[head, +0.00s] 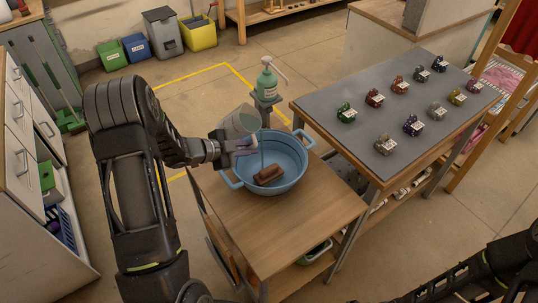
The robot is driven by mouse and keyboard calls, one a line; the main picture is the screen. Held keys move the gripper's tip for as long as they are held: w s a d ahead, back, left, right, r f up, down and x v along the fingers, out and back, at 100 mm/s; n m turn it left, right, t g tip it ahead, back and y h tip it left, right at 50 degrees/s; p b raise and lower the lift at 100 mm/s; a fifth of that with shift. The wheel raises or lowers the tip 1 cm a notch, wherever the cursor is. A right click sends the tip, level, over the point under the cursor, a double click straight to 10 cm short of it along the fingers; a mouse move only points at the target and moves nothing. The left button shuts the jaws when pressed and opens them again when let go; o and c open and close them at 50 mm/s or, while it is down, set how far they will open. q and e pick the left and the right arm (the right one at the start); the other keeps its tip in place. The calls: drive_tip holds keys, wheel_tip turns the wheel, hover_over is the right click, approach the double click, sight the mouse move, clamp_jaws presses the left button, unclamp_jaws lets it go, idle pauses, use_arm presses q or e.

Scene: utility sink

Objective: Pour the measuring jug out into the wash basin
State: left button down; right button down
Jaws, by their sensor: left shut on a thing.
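The blue round wash basin (286,186) with side handles stands on a small wooden table. A brown brick-like block (269,175) lies in it. The grey, see-through measuring jug (241,121) is held above the basin's back left rim, tilted to the right. A thin pale streak, which looks like water, drops from near its lip into the basin. My left gripper (238,147) is shut on the jug at its near side; the fingers partly hide the hold. My right arm shows at the bottom right, but its gripper is out of view.
A green pump bottle (267,82) stands on a grey stand just behind the basin. The wooden table (290,222) is clear in front. A grey-topped table (350,145) with several labelled small items stands to the right. Bins (162,35) stand at the back left.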

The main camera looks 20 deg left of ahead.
use_arm(q)
drive_tip(key=shift+a+f+m+y, duration=0.35)
drive_tip(key=shift+f+m+y, duration=0.15)
drive_tip(key=shift+y, duration=0.2)
idle(0.6)
drive_tip(key=shift+a+r+m+y, duration=0.2)
drive_tip(key=shift+a+m+y, duration=0.15)
drive_tip(key=shift+y, duration=0.25)
idle(0.8)
drive_tip(key=shift+a+f+m+y+b, duration=0.3)
drive_tip(key=shift+f+y+b, duration=0.3)
drive_tip(key=shift+b, duration=0.75)
drive_tip(key=shift+d+f+m+y+b, duration=0.25)
drive_tip(key=shift+d+y+b, duration=0.05)
drive_tip(key=shift+b, duration=0.7)
drive_tip(key=shift+d+f+y+b, duration=0.25)
drive_tip(key=shift+y+b, duration=0.05)
drive_tip(key=shift+b, duration=0.85)
drive_tip(key=shift+m, duration=0.3)
drive_tip(key=shift+f+b, duration=0.1)
drive_tip(key=shift+b, duration=0.55)
drive_tip(key=shift+a, duration=0.1)
